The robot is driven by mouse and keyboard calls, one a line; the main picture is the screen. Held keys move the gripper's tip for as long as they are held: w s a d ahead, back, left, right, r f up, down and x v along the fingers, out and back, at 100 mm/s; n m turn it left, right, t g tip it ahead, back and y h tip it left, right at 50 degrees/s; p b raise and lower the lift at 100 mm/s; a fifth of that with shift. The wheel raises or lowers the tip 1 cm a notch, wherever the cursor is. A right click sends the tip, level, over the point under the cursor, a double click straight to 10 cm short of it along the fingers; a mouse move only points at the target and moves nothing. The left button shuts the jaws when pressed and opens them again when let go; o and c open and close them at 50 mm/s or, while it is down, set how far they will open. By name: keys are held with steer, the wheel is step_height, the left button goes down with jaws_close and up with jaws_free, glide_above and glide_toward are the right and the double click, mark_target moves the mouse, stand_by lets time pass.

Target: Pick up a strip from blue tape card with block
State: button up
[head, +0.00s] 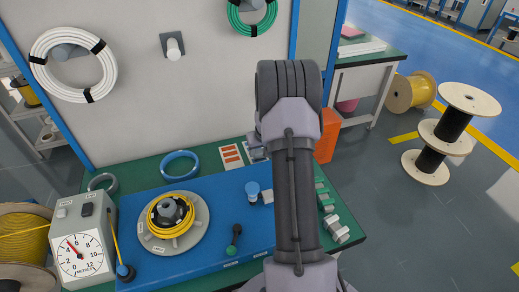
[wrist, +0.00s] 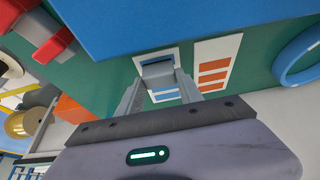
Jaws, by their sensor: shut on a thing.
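My gripper (wrist: 157,82) is shut on a small grey block (wrist: 157,69) in the wrist view. The block is over the white tape card with blue strips (wrist: 165,97), and I cannot tell whether it touches the card. The block and fingers cover part of this card, and blue strips show between the fingers. In the head view my arm hides most of the gripper and that card. The card with orange strips (wrist: 213,70) lies beside it in the wrist view, and it also shows in the head view (head: 231,157).
A blue board (head: 205,240) carries a yellow cable coil (head: 171,220) on a grey disc. A blue ring (head: 180,164) lies on the green bench. An orange box (head: 327,136) stands right of my arm. A dial gauge (head: 83,256) stands at left.

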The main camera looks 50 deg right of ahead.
steer(key=shift+f+b, duration=0.65)
steer(key=shift+b, duration=0.3)
stand_by(1.5)
steer(key=shift+r, duration=0.1)
step_height(320, 180, up, 8)
steer(key=p, duration=0.5)
